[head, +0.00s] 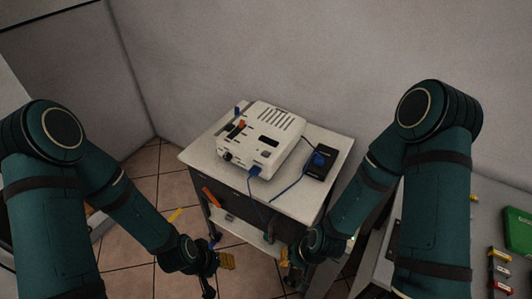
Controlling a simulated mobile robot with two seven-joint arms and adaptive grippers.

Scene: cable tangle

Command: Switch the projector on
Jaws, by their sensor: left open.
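The white projector (280,131) sits on top of a small cart (207,150), with a slotted vent on its upper face. An orange part (239,124) stands on its left side; I cannot tell whether it is the switch or how it is set. A blue plug (254,171) is at its front, with a blue cable (285,190) near it. My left gripper (216,270) is open, low in front of the cart and apart from the projector. My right gripper (288,266) is low at the cart's front right; its jaw opening is unclear.
A black box (320,164) with a blue plug lies right of the projector on the cart top. The cart has a lower shelf (240,230). A grey table (485,215) at the right holds a green case (518,232) and small coloured items. Walls stand behind.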

